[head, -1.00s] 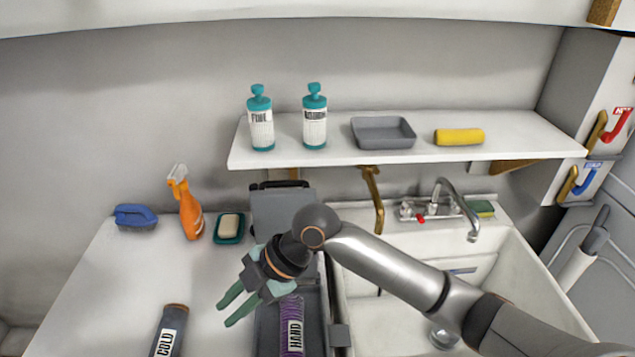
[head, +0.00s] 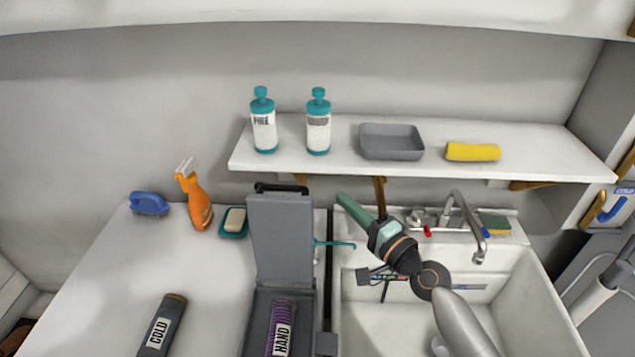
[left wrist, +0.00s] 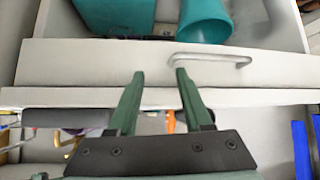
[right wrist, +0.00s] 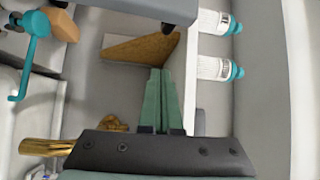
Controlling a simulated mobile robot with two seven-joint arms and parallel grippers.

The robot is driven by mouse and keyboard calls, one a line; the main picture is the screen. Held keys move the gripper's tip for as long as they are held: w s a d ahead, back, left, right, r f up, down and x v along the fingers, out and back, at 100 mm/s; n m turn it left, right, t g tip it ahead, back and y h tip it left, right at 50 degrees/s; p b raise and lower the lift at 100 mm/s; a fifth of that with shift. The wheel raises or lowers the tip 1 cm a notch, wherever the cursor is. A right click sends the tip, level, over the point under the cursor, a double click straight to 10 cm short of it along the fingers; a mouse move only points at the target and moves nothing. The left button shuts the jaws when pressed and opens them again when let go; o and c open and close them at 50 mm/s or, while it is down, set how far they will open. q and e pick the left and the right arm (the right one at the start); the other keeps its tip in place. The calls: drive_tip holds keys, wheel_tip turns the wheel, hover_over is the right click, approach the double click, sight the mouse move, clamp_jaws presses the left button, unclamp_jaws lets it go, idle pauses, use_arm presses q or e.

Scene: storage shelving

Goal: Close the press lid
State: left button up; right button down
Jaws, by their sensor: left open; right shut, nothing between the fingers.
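The grey press stands on the counter with its lid (head: 280,240) upright and its base (head: 257,325) open. A purple roll labelled HAND (head: 283,325) lies in the base. A teal hook (head: 335,244) sticks out right of the lid. My right gripper (head: 342,198) is shut and empty, right of the lid near its upper part and apart from it. In the right wrist view its closed fingers (right wrist: 160,75) point toward the grey lid edge (right wrist: 140,9) at the top. My left gripper (left wrist: 158,74) is open and empty, seen only in the left wrist view.
A shelf (head: 340,157) with bottles, a grey tray (head: 391,142) and a yellow roll (head: 472,151) overhangs behind the press. The sink (head: 400,320) and faucet (head: 462,220) lie right. A COLD roll (head: 162,325) lies left. A drawer handle (left wrist: 212,58) is near my left fingers.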

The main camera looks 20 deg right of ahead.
drive_tip(key=p+x, duration=0.1)
drive_tip(key=x, duration=0.9)
drive_tip(key=s+a, duration=0.1)
drive_tip(key=s+a+p, duration=0.1)
drive_tip(key=s, duration=0.1)
drive_tip(key=shift+s+a+f, duration=0.1)
drive_tip(key=shift+s, duration=0.15)
